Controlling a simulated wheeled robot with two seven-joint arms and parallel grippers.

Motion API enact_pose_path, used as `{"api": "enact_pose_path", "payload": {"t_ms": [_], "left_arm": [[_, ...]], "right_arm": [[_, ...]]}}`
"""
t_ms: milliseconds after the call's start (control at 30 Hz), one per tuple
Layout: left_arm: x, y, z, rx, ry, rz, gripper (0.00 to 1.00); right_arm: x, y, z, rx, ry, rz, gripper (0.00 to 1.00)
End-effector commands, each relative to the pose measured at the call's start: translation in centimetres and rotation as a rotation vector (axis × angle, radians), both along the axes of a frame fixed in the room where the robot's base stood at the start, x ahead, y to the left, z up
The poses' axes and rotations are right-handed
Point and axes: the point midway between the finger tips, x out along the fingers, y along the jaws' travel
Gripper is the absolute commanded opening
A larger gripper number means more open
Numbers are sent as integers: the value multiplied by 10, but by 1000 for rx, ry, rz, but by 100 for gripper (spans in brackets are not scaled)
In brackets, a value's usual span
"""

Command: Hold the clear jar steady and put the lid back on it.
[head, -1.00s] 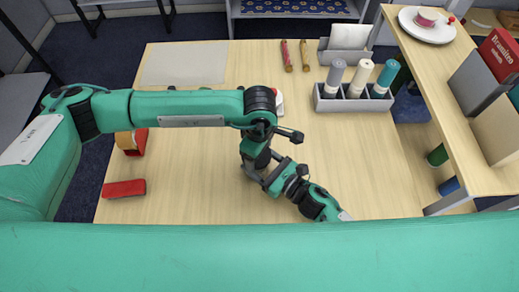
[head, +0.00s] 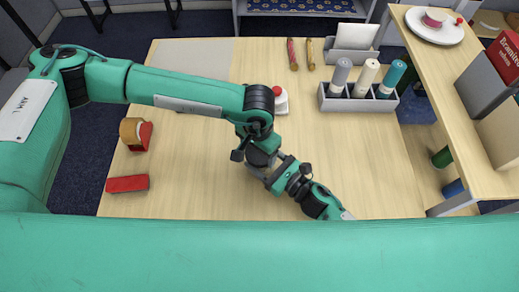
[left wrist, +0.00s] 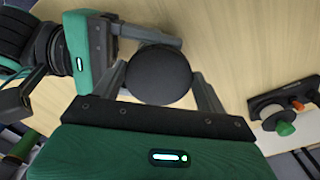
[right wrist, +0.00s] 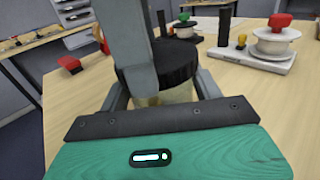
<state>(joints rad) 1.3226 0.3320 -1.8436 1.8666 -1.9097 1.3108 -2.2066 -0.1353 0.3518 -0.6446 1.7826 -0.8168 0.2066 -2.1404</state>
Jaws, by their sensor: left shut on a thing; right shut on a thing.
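In the left wrist view a round black lid (left wrist: 160,75) sits between the fingers of my left gripper (left wrist: 162,82), which is shut on it. In the right wrist view the same black lid (right wrist: 172,62) is at the mouth of the clear jar (right wrist: 176,95). Whether it is seated or just above the rim I cannot tell. My right gripper (right wrist: 165,92) is shut around the jar from the near side. A grey finger of the left gripper covers part of lid and jar there.
A grey holder (head: 358,104) with three bottles stands at the back right. A small white device (head: 281,103) is just behind the left wrist. The table's right front is clear.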

Motion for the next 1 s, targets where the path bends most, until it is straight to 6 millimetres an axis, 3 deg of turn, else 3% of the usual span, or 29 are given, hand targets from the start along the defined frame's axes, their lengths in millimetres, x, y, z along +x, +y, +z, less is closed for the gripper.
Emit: {"api": "enact_pose_path", "payload": {"t_ms": [400,833,867,933,1000], "left_arm": [[5,3,0,0,-2,-603,53],[6,3,0,0,-2,-682,53],[6,3,0,0,-2,-682,78],[6,3,0,0,-2,-682,91],[6,3,0,0,-1,-681,96]], "right_arm": [[0,0,-1,-2,1,0,1],[0,0,-1,-2,1,0,1],[0,0,-1,-2,1,0,1],[0,0,-1,-2,1,0,1],[0,0,-1,-1,2,0,1]]}}
